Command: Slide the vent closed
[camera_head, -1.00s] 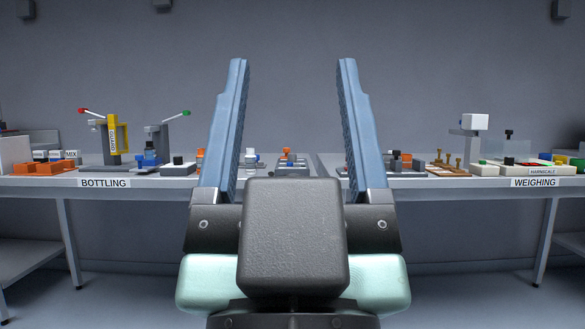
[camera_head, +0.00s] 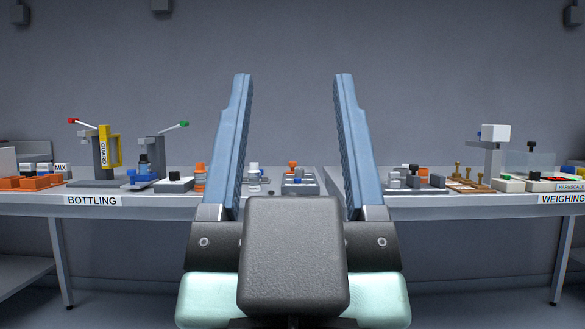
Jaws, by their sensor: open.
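My gripper (camera_head: 291,140) is open and empty in the middle of the head view, its two blue fingers upright and wide apart. It is in front of the benches, and nothing is between the fingers but the bench items behind. I cannot make out a vent or a salt hopper in this view. Parts of the bench tops are hidden behind my fingers and the dark gripper body.
A bench labelled BOTTLING (camera_head: 92,201) stands at left, with a yellow guard (camera_head: 114,151) and orange bottle (camera_head: 200,177). A bench labelled WEIGHING (camera_head: 562,199) stands at right, with brass-coloured weights (camera_head: 468,172) and a white-headed stand (camera_head: 495,134). Floor below is clear.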

